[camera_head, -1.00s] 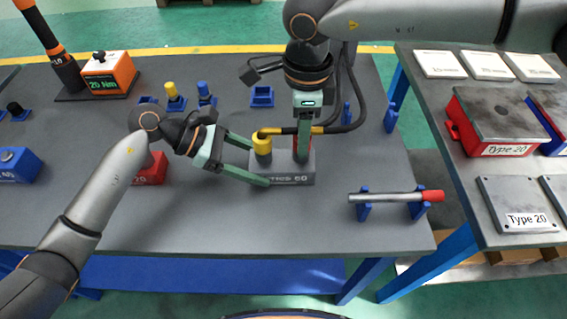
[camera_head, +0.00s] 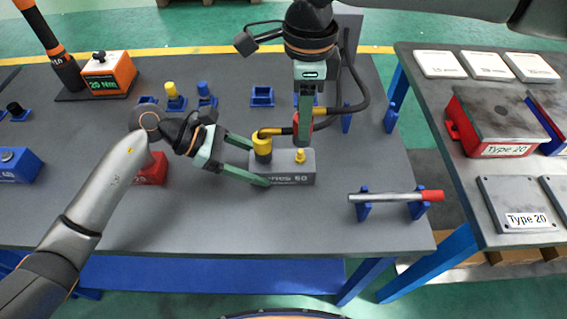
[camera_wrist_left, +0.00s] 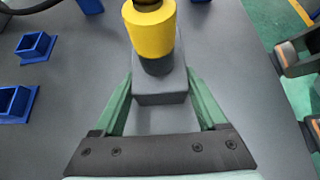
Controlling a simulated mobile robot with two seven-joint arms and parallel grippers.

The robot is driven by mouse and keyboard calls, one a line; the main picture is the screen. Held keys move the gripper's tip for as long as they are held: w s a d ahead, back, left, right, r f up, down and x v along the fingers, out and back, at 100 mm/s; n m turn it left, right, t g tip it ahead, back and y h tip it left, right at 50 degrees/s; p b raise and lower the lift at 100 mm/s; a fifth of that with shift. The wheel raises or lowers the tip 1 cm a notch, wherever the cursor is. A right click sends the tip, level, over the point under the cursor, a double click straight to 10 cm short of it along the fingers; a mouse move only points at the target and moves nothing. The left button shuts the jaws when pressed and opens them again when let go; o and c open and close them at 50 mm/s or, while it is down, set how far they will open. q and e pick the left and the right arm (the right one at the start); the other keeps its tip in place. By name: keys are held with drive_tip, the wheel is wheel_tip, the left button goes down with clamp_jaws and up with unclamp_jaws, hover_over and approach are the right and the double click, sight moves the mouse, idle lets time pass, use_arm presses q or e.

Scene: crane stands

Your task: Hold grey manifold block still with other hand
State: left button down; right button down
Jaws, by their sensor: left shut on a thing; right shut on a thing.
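The grey manifold block (camera_head: 283,181) sits on the table, its front label partly hidden by a finger of my left gripper (camera_head: 259,164). My left gripper is shut on the block's left end, with a finger on either side. It also shows in the left wrist view (camera_wrist_left: 160,88), gripping the grey block (camera_wrist_left: 160,98). A yellow cylindrical fitting (camera_head: 263,146) stands on the block's left part; its yellow body (camera_wrist_left: 151,34) fills the top of the wrist view. A small brass-coloured fitting (camera_head: 300,156) stands on the right part. My right gripper (camera_head: 304,115) is shut on a small red part, mostly hidden, above the block.
A rod with a red end (camera_head: 390,197) rests on blue stands at right. A red block (camera_head: 152,170) lies left. The table's front middle is clear.

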drive_tip(key=shift+r, duration=0.15)
use_arm(q)
unclamp_jaws()
drive_tip(key=v, duration=1.1)
drive_tip(key=shift+a+r, duration=0.2)
drive_tip(key=shift+a, duration=0.1)
use_arm(e)
drive_tip(key=shift+r+p, duration=0.3)
drive_tip(key=shift+r, duration=0.1)
use_arm(q)
drive_tip(key=shift+a+r+p, duration=0.1)
drive_tip(key=shift+r+p, duration=0.95)
drive_tip(key=shift+r, duration=0.4)
use_arm(e)
drive_tip(key=shift+r, duration=1.6)
